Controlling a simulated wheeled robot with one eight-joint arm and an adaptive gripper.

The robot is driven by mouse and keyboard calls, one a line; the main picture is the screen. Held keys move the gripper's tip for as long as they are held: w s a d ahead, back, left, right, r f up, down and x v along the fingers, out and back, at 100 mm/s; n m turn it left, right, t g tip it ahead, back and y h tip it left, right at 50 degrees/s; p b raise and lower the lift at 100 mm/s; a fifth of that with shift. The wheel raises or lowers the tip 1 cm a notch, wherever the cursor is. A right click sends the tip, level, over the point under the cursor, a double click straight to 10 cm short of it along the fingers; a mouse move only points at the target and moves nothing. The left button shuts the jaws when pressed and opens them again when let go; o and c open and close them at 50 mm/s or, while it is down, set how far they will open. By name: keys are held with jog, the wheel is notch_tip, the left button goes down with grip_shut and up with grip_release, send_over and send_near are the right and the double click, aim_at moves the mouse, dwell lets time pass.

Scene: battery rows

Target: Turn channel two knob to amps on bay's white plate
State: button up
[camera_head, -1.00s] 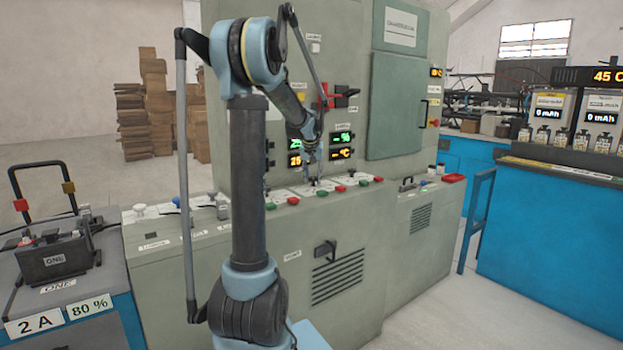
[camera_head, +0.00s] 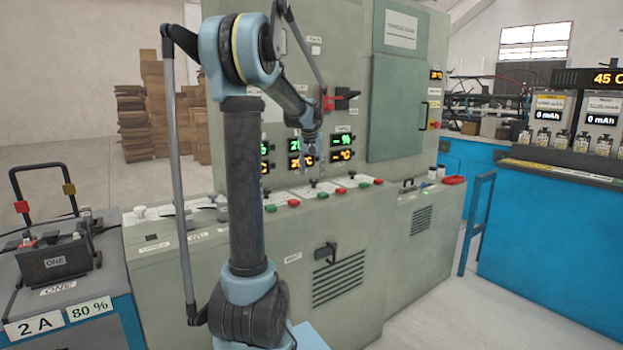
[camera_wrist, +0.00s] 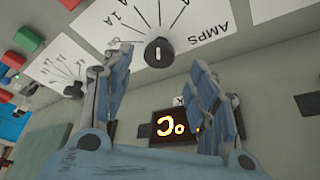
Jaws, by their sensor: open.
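In the wrist view, which is upside down, a black round knob (camera_wrist: 158,52) with a white line sits on a white plate (camera_wrist: 205,12) printed with radiating lines, AMPS and amp marks. The line runs nearly straight up and down in the picture. My gripper (camera_wrist: 161,60) is open and empty, its two fingers on either side of the knob in the picture, apart from it. In the head view, my gripper (camera_head: 309,156) hangs above the sloped console, over a plate with a dark knob (camera_head: 313,183). I cannot read which channel it is.
A second white plate with a black knob (camera_wrist: 73,90) lies to the left in the wrist view. A glowing display (camera_wrist: 175,128) shows between my fingers. Red and green buttons (camera_head: 294,203) line the console's front edge. A red-handled switch (camera_head: 331,103) sticks out of the panel.

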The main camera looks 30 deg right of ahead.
jog(key=v, duration=0.7)
jog(key=shift+s, duration=0.1)
dwell(0.4)
